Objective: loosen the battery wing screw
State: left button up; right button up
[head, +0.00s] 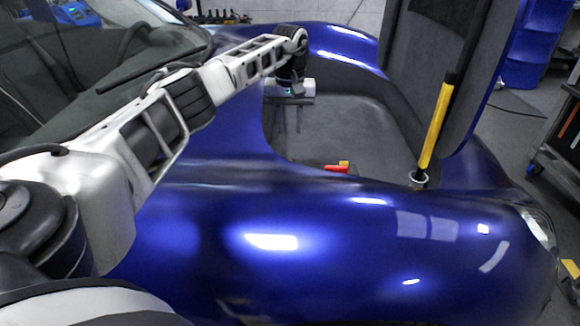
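My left arm reaches from the left across the blue car to its open front compartment (350,125). My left gripper (290,128) points down at the compartment's far left side. Its thin dark fingers stand apart with nothing seen between them, so it looks open and empty. I cannot make out the battery wing screw. My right gripper is out of view.
A yellow-and-black strut (437,120) stands at the compartment's right side, by the raised dark-lined lid (432,50). The glossy blue bodywork (330,230) fills the foreground. The windshield (90,50) is at left. A dark cart (562,140) and blue drum (527,45) stand at right.

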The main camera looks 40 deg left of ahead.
pick_arm(q)
notch_tip(320, 180, down, 12)
jog(key=b, duration=0.3)
jog(key=shift+r, duration=0.2)
jog(key=shift+f, duration=0.15)
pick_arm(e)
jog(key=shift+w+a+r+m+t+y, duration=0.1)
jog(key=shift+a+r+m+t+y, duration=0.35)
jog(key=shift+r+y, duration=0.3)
pick_arm(q)
jog(key=shift+c, duration=0.3)
grip_shut()
